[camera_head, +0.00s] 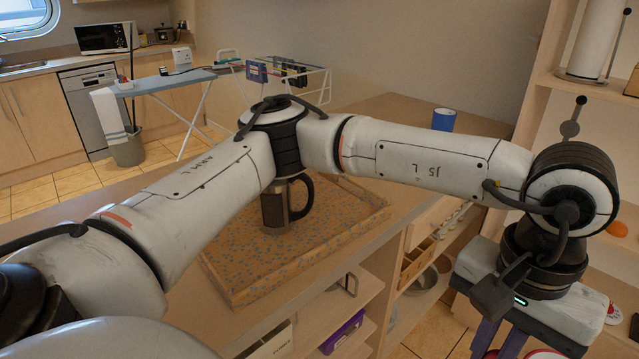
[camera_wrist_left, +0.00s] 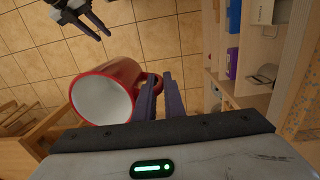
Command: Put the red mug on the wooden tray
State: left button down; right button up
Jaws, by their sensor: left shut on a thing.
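The red mug (camera_wrist_left: 122,72) has a white inside and shows in the left wrist view, its mouth turned toward the camera's lower left. My left gripper (camera_wrist_left: 160,80) is shut on its handle and holds it over the tiled floor. In the head view the left gripper (camera_head: 498,342) is at the lower right, with only bits of red at the bottom edge. The wooden tray (camera_head: 310,265), with a speckled floor, lies on the counter left of that gripper, partly hidden by my left arm. My right gripper (camera_wrist_left: 90,22) shows at the top left of the wrist view; its opening is unclear.
A dark grey mug (camera_head: 274,208) stands on the tray, partly behind my arm. A blue cup (camera_head: 443,120) stands farther back on the counter (camera_head: 400,150). Open shelves under the counter hold a purple box (camera_head: 343,333) and bowls. A tall shelf unit (camera_head: 530,110) stands at right.

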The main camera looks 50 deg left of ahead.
aim_at(252, 254)
jog(key=z, duration=1)
jog(key=i, duration=1)
jog(key=u, duration=3.1)
jog(key=i, duration=0.5)
jog(key=z, duration=0.1)
